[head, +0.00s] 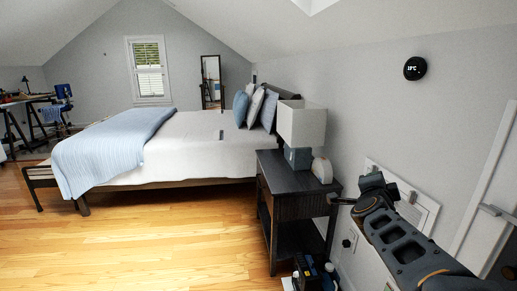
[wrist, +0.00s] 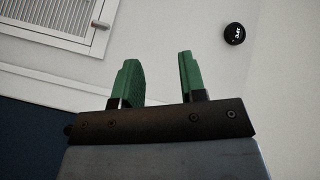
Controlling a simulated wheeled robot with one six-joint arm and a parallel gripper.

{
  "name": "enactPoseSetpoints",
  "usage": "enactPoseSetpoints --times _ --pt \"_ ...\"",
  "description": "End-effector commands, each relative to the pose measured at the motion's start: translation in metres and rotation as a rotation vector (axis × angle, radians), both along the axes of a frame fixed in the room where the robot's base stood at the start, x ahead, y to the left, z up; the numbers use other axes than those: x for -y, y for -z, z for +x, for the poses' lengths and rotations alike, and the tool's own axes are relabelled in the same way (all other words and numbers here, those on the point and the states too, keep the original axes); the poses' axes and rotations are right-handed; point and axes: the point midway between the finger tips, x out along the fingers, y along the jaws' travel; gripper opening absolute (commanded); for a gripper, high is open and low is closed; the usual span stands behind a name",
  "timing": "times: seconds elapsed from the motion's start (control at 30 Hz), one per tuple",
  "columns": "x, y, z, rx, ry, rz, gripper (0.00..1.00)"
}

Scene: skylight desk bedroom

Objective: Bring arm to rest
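My arm reaches up from the lower right of the head view, in front of the wall beside the nightstand. My gripper (wrist: 158,80) shows in the wrist view with two green fingers. The fingers stand apart with a clear gap between them, and nothing is held. In the head view the gripper end is small and dark, near the right edge of the nightstand, and its fingers are hard to make out.
A dark nightstand (head: 291,181) with a lamp (head: 302,126) stands beside the arm. A bed (head: 190,140) lies behind it. The wooden floor (head: 150,240) at left is clear.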

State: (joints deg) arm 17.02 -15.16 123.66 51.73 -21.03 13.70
Motion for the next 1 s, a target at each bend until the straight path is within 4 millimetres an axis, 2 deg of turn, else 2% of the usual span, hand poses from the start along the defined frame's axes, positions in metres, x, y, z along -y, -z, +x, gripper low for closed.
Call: enactPoseSetpoints --times 0.03,0.1,0.2,0.3,0.4,0.5,0.6,0.7,1.0 --pt "-0.037 -0.018 0.003 -0.107 -0.159 -0.050 0.38" --pt "-0.084 -0.011 -0.003 -0.278 -0.376 -0.131 0.38" --pt "-0.137 0.007 -0.030 -0.525 -0.645 -0.248 0.38" --pt "-0.170 0.024 -0.068 -0.759 -0.855 -0.357 0.38" --pt "-0.184 0.038 -0.106 -0.962 -1.006 -0.447 0.38" --pt "-0.187 0.046 -0.138 -1.121 -1.104 -0.514 0.38" --pt "-0.186 0.051 -0.160 -1.232 -1.162 -0.558 0.38" --pt "-0.185 0.054 -0.172 -1.295 -1.192 -0.581 0.38" --pt "-0.185 0.054 -0.172 -1.295 -1.192 -0.581 0.38"
